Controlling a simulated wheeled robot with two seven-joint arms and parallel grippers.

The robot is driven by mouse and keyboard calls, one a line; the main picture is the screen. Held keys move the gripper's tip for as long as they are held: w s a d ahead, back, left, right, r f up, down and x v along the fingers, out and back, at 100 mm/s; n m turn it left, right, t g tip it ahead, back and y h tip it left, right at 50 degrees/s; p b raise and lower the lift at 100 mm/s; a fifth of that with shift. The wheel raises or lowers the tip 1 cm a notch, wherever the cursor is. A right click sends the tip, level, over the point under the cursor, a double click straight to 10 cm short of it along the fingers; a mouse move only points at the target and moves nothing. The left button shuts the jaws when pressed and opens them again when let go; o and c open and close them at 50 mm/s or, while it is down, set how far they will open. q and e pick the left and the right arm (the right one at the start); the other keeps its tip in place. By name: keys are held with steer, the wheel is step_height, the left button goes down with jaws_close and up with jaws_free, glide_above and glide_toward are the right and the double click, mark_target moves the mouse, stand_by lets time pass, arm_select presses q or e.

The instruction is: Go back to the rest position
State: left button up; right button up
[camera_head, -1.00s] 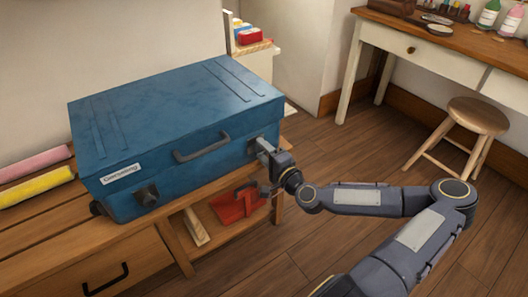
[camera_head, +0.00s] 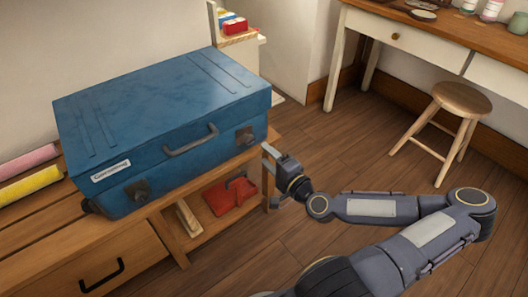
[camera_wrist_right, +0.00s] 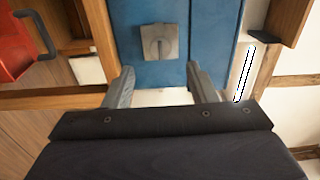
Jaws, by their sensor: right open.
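A closed blue suitcase (camera_head: 165,120) lies on a wooden bench (camera_head: 50,240), with a handle and two dark latches on its front face. My right gripper (camera_head: 268,172) is open and empty, just in front of the suitcase's right front end and apart from it. In the right wrist view the two fingers (camera_wrist_right: 158,84) are spread, with one latch (camera_wrist_right: 158,42) on the blue face (camera_wrist_right: 205,30) beyond them. My left gripper is not in view.
A red object (camera_head: 230,196) sits on the bench's lower shelf. Pink (camera_head: 25,160) and yellow (camera_head: 30,185) rolls lie left of the suitcase. A stool (camera_head: 460,98) and a desk (camera_head: 420,38) stand at the right. The floor between is clear.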

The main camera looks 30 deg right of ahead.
stand_by(0.4)
steer(key=s+a+f+n+g+y, duration=0.45)
steer(key=a+f+n+g, duration=0.35)
steer(key=a+n+g, duration=0.25)
steer(key=s+a+r+n+g+h, duration=0.2)
steer(key=s+r+n, duration=0.3)
steer(key=s+r, duration=1.2)
step_height(320, 180, up, 32)
steer(key=p, duration=3.1)
steer(key=shift+w+d+r+p, duration=0.15)
steer(key=shift+w+p, duration=0.25)
steer(key=shift+w, duration=0.05)
